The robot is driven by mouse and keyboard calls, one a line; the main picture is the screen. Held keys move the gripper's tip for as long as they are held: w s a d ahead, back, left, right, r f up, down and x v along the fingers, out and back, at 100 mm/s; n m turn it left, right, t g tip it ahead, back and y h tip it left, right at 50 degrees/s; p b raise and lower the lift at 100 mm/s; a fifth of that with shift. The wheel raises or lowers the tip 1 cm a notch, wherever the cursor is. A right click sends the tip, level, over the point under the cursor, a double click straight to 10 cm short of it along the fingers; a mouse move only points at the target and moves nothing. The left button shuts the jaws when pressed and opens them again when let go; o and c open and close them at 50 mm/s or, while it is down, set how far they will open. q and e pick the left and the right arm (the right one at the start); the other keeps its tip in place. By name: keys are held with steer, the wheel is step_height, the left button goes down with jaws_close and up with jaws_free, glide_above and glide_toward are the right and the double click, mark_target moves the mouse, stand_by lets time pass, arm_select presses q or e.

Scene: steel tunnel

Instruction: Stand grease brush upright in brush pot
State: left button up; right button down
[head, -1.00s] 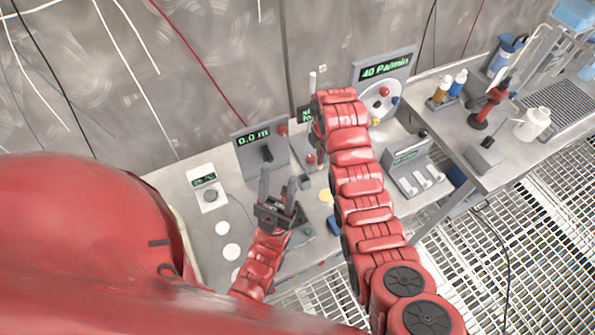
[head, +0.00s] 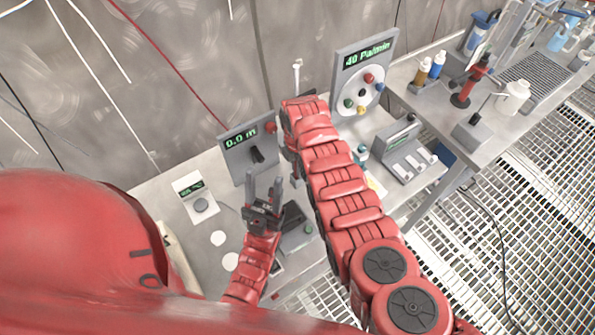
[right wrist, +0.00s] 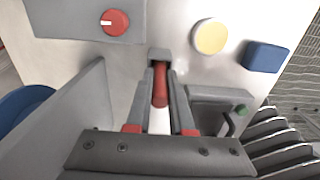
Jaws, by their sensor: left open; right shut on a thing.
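In the right wrist view my right gripper (right wrist: 160,76) is shut on a slim red handle with a grey squarish end, seemingly the grease brush (right wrist: 160,92). The handle lies along the fingers, its grey end beyond the tips. In the head view my right arm hides this gripper and what it holds. My left gripper (head: 263,193) is open and empty above the near part of the bench. I cannot identify the brush pot for certain; a rounded blue thing (right wrist: 22,108) is cut off at the wrist view's left edge.
A "0.0 m" panel (head: 237,152) and a "40 Pa/min" panel (head: 362,75) stand on the bench. A grey switch unit (head: 407,153) is right of my right arm. Bottles (head: 428,70) stand on the right bench. A yellow disc (right wrist: 210,37) and blue block (right wrist: 266,56) lie on the surface.

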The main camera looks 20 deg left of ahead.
steer(key=shift+f, duration=0.25)
steer(key=c, duration=0.8)
jaws_free()
steer(key=shift+w, duration=0.1)
steer(key=shift+r, duration=0.2)
steer(key=shift+r+p, duration=0.35)
steer(key=shift+p, duration=0.15)
step_height(320, 180, up, 11)
steer(key=p, duration=0.5)
steer(key=shift+f+p, duration=0.1)
steer(key=shift+p, duration=0.25)
steer(key=shift+r, duration=0.3)
